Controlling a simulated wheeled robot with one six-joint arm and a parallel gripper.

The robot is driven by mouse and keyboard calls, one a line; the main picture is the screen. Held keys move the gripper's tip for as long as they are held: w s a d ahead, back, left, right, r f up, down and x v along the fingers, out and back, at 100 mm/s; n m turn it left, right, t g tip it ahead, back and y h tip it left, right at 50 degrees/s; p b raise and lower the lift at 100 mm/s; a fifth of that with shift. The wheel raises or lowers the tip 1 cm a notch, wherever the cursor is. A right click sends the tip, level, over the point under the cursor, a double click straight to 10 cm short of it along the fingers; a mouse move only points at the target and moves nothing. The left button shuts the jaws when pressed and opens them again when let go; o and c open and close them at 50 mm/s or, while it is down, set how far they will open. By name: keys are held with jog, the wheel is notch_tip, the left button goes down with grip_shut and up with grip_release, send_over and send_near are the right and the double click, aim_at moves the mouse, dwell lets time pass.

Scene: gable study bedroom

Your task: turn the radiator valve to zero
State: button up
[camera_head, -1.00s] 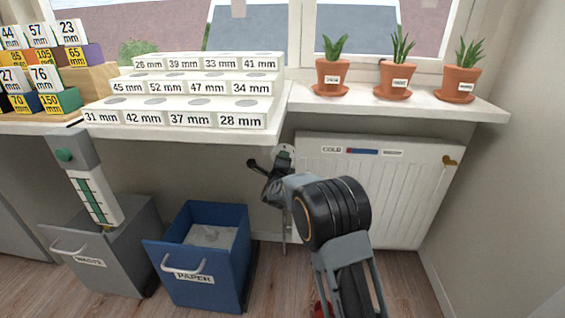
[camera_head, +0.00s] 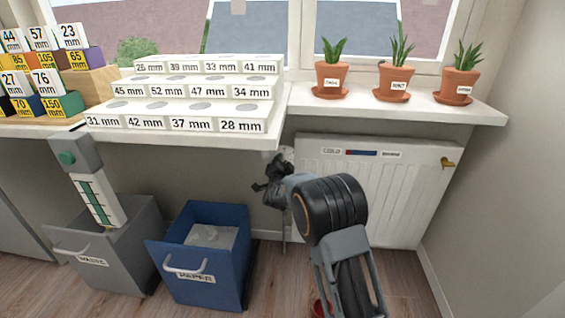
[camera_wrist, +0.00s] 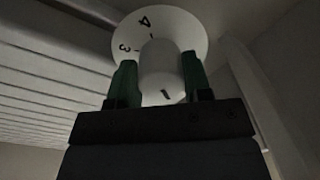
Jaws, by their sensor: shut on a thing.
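The radiator valve (camera_wrist: 163,62) shows in the wrist view as a pale knob in front of a round white dial (camera_wrist: 187,28). The numbers 4 and 3 show on the dial's upper left, and a short dark mark shows on the knob's near end. My gripper (camera_wrist: 160,78) has its green fingers on both sides of the knob, shut on it. In the head view my gripper (camera_head: 278,168) is at the radiator's upper left corner and hides most of the valve. The white radiator (camera_head: 400,195) carries a strip lettered COLD with a blue and red bar.
A windowsill (camera_head: 420,108) with three potted plants (camera_head: 393,82) overhangs the radiator. A stepped white rack (camera_head: 190,105) stands to the left. A blue paper bin (camera_head: 205,260) and a grey waste bin (camera_head: 120,255) stand on the floor at left.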

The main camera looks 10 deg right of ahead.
jog(key=n+p, duration=0.1)
jog(key=n, duration=0.3)
jog(key=shift+n+p, duration=0.3)
jog(key=shift+d+n+p, duration=0.1)
jog(key=shift+n+p, duration=0.45)
jog(key=shift+n, duration=0.85)
jog(key=o, duration=0.9)
jog(key=shift+o, duration=0.2)
jog(key=shift+s, duration=0.15)
jog(key=p+v, duration=0.3)
jog(key=v, duration=1)
jog(key=shift+s, duration=0.35)
